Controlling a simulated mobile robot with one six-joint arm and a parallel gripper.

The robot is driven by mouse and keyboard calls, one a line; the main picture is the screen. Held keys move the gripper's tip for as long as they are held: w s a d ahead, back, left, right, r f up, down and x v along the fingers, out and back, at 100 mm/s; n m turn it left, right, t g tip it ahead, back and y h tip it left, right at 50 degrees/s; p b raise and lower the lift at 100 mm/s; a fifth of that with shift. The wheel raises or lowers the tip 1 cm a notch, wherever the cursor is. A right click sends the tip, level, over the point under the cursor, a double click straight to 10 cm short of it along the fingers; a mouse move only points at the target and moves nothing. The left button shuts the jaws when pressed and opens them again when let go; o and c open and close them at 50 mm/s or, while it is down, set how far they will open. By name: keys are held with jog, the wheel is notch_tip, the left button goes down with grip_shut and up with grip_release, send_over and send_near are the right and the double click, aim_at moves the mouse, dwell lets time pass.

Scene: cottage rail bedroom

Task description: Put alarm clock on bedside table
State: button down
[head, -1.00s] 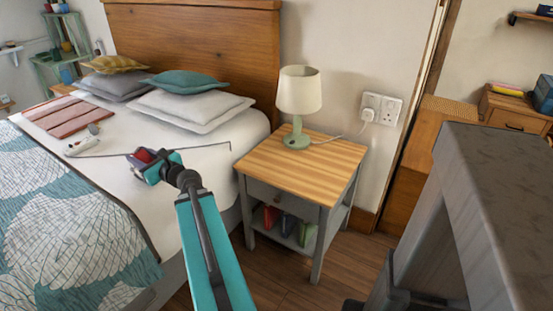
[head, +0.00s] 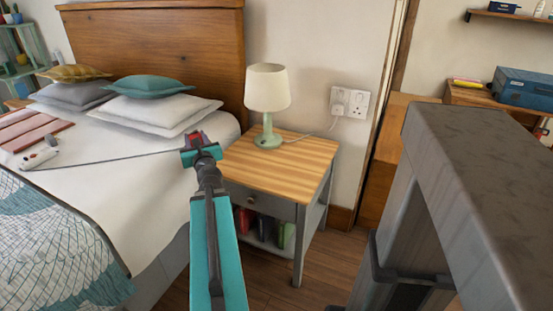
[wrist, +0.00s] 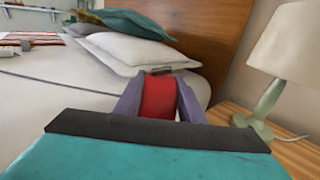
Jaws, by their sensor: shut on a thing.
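My gripper (head: 200,143) is shut on a small red thing, which I take to be the alarm clock (head: 195,137). In the wrist view the red alarm clock (wrist: 159,97) sits between the two purple-grey fingers (wrist: 158,100); its face is hidden. The gripper holds it in the air, beside the left edge of the bedside table in the head view. The bedside table (head: 290,170) has a striped wooden top and a grey body with a drawer. It also shows at the lower right of the wrist view (wrist: 290,150).
A lamp (head: 267,100) with a green base stands at the back left of the tabletop, its cord running to a wall socket (head: 349,102). The front and right of the top are clear. The bed (head: 110,190) with pillows is at the left. Books stand on the table's lower shelf.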

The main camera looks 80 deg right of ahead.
jog(key=s+d+m+g+b, duration=0.2)
jog(key=s+g, duration=0.3)
jog(key=s, duration=0.7)
jog(key=s+d+f+m+g+h+b, duration=0.1)
jog(key=s+m+g, duration=0.3)
jog(key=s, duration=0.8)
jog(key=s+d+f+m+g+h+b, duration=0.1)
jog(key=s+d+m+g+b, duration=0.2)
jog(key=s, duration=0.9)
jog(key=d+g, duration=0.1)
jog(key=g, duration=0.1)
jog(key=shift+s+f+m+g, duration=0.2)
jog(key=shift+s+m+g, duration=0.1)
jog(key=shift+s+m, duration=0.1)
jog(key=shift+w, duration=0.15)
